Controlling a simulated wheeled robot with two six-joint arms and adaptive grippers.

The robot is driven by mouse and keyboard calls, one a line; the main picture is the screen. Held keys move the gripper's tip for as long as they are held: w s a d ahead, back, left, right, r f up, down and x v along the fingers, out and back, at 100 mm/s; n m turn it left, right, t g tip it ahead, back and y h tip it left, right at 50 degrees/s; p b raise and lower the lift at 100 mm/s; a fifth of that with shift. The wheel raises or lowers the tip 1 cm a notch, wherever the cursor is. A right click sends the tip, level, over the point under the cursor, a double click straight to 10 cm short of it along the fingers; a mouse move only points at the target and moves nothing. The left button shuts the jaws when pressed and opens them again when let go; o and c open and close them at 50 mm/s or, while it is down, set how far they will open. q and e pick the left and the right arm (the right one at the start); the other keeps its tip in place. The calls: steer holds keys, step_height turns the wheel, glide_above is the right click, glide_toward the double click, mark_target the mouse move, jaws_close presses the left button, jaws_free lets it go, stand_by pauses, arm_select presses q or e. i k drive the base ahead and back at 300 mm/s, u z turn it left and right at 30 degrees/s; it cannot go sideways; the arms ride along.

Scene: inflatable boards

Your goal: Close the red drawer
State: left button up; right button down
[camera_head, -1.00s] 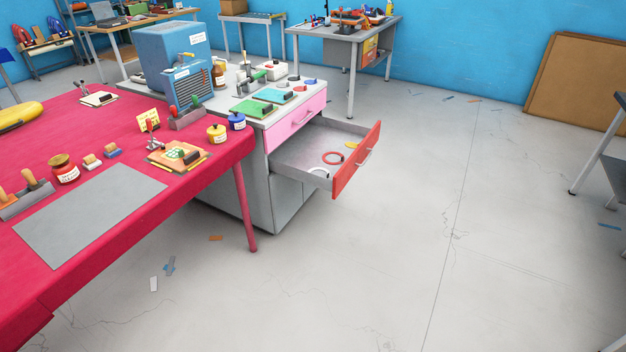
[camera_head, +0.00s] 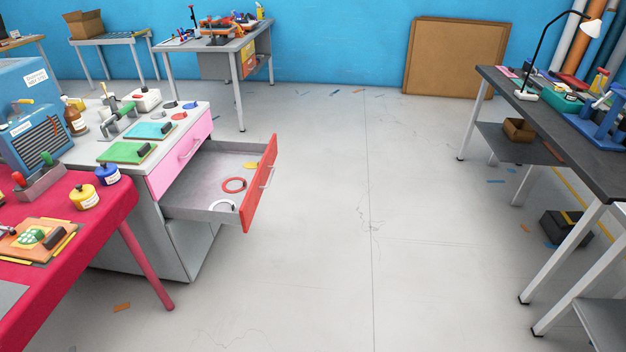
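The red drawer (camera_head: 260,186) is pulled far out of the grey cabinet (camera_head: 186,250), on the left of the head view. Its red front faces right and carries a pale bar handle (camera_head: 267,176). Inside lie a red ring (camera_head: 234,185), a white ring and a small yellow piece. A pink drawer (camera_head: 181,153) above it is shut. Neither of my grippers shows in the head view.
A red-covered table (camera_head: 110,210) stands at the left, its leg (camera_head: 147,266) in front of the cabinet. A dark workbench (camera_head: 560,125) stands at the right with a black box (camera_head: 566,227) under it. The floor (camera_head: 350,230) between them is clear.

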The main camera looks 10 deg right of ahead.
mark_target(190, 196)
steer(key=z, duration=0.4)
steer(key=i, duration=1)
steer(key=u, duration=0.75)
steer(key=i, duration=0.85)
steer(key=u, duration=0.95)
